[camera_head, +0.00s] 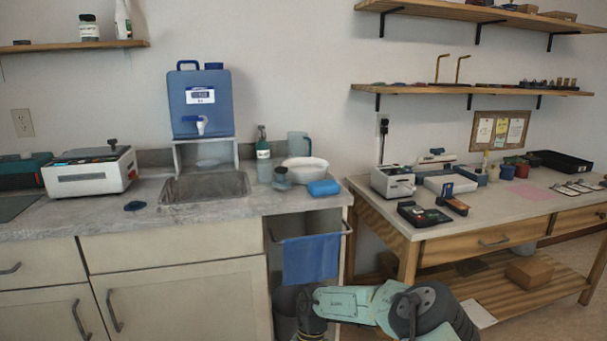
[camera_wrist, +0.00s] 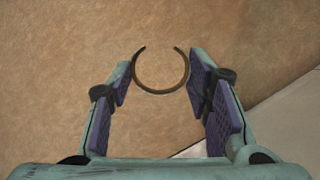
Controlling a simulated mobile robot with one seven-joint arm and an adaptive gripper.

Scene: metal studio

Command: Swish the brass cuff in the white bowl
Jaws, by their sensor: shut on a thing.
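The brass cuff (camera_wrist: 160,93), a thin open ring with its gap at the top, is between the fingertips of my gripper (camera_wrist: 160,74) in the wrist view. My gripper is shut on it, with a fingertip at each side, above a brown floor. In the head view my arm is low at the bottom centre; the cuff cannot be made out there. The white bowl (camera_head: 305,164) stands on the counter right of the sink, above and apart from my arm. The inside of the bowl is barely visible.
A blue sponge-like block (camera_head: 324,188), a green bottle (camera_head: 263,160) and a small jar (camera_head: 281,178) crowd the bowl. A blue towel (camera_head: 310,259) hangs on the rail below. The sink (camera_head: 205,187) is left, a wooden workbench (camera_head: 470,226) right.

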